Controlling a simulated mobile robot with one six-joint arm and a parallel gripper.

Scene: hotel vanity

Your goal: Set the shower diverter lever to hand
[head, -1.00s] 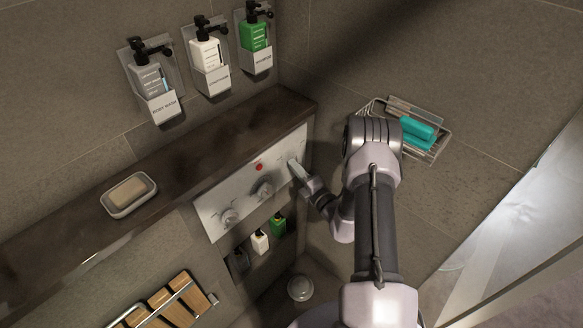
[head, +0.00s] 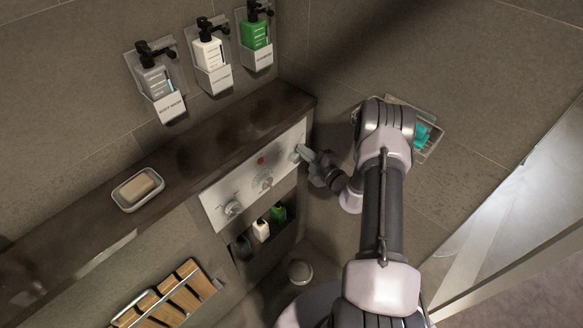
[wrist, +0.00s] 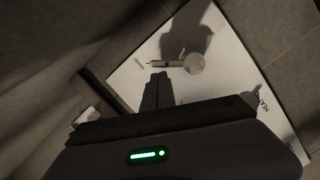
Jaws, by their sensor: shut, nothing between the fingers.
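The pale control panel (head: 232,184) is on the wall below the dark ledge. In the wrist view, the diverter lever (wrist: 192,63) has a round hub, and its thin arm points left toward a small label that seems to read HAND. My gripper (head: 302,151) is at the panel's right end and hides most of the lever in the head view. In the wrist view, my gripper's fingers (wrist: 158,77) are shut and empty, just below the lever arm. I cannot tell whether they touch it.
Two round knobs, one in the middle (head: 262,183) and one at the left (head: 234,208), are on the panel. Small bottles (head: 261,229) stand in the niche below. A soap dish (head: 126,204) sits on the ledge. A wire basket (head: 437,137) hangs to the right, partly behind my arm.

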